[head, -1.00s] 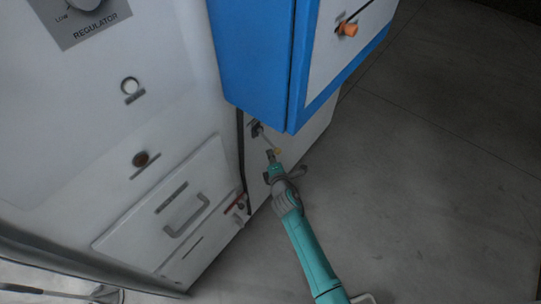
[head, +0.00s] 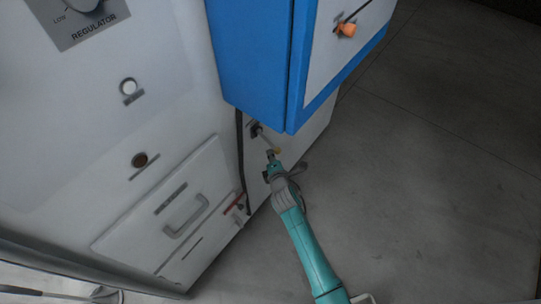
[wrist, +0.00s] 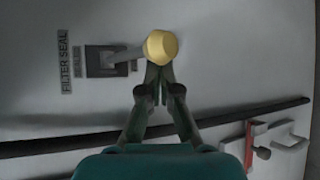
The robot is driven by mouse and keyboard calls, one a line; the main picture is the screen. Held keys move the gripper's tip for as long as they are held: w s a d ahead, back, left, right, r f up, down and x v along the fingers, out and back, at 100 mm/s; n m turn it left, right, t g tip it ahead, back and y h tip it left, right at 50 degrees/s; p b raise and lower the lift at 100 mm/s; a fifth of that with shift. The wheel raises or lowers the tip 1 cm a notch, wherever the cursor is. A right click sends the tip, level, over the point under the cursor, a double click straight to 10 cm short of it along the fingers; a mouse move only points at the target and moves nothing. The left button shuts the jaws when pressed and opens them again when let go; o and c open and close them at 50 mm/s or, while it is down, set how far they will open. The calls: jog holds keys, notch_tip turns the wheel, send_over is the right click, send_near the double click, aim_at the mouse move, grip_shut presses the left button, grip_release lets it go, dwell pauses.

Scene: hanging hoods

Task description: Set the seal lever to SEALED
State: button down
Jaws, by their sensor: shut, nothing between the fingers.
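The seal lever is a grey arm with a yellow knob (wrist: 161,47), coming out of a dark square plate (wrist: 105,60) beside a FILTER SEAL label (wrist: 65,62). In the wrist view the lever points right from its plate. Small lettering flanks the plate, partly hidden and too blurred to read fully. In the head view the yellow knob (head: 278,150) sits low on the white panel, below the blue cabinet. My gripper (wrist: 160,78) is shut and empty, its fingertips just below the knob in the wrist view. I cannot tell whether they touch it. It also shows in the head view (head: 270,154).
The blue cabinet (head: 250,60) overhangs close above my gripper. A black hose (wrist: 60,145) runs across the panel below the lever. A red handle (wrist: 254,140) and a grey handle (wrist: 290,139) sit to the lower right. The floor (head: 430,190) at right is clear.

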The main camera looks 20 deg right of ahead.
jog(key=shift+r, duration=0.15)
notch_tip(320, 180, up, 7)
jog(key=n+g+h, duration=0.3)
jog(key=g, duration=0.3)
jog(key=shift+s+d+n+g, duration=0.25)
jog(key=shift+s+n+g, duration=0.05)
jog(key=shift+g, duration=0.1)
jog(key=shift+r, duration=0.7)
jog(key=shift+f, duration=0.1)
